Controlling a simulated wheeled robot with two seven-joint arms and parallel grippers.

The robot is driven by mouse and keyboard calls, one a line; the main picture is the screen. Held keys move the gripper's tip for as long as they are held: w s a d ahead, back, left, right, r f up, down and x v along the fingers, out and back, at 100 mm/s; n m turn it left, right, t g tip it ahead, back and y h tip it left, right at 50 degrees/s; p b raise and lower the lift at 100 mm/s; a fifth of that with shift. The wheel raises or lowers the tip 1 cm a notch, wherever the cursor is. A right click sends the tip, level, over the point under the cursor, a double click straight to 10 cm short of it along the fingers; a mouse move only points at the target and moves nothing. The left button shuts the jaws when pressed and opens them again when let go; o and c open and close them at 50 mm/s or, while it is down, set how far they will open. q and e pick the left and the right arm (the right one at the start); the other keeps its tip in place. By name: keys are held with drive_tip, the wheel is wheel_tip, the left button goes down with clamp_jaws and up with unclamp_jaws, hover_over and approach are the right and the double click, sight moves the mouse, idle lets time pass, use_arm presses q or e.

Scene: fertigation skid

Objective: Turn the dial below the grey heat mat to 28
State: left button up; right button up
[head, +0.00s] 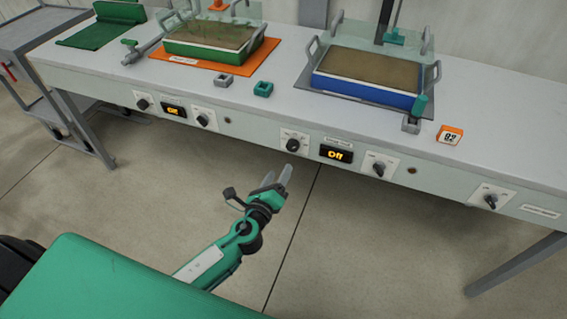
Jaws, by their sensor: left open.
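The grey heat mat (423,93) lies on the bench under a blue-sided tray (364,94) of brown soil. On the bench front below it are a black knob on a white plate (293,145), a display (336,154) reading "Off" in orange, and another black knob (379,168) to its right. The scale marks around both knobs are too small to read. My left gripper (278,176) is open and empty, in front of and below the left one of these knobs, apart from the panel. My right gripper is out of view.
An orange mat (264,52) bears a green-sided tray (208,50), with its own knobs and lit display (174,110) below. Another knob (490,201) sits at far right. The floor before the bench is clear.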

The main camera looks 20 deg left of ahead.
use_arm(q)
drive_tip(key=shift+s, duration=1.55)
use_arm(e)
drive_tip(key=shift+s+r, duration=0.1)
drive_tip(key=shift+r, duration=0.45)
use_arm(q)
drive_tip(key=shift+a, duration=0.15)
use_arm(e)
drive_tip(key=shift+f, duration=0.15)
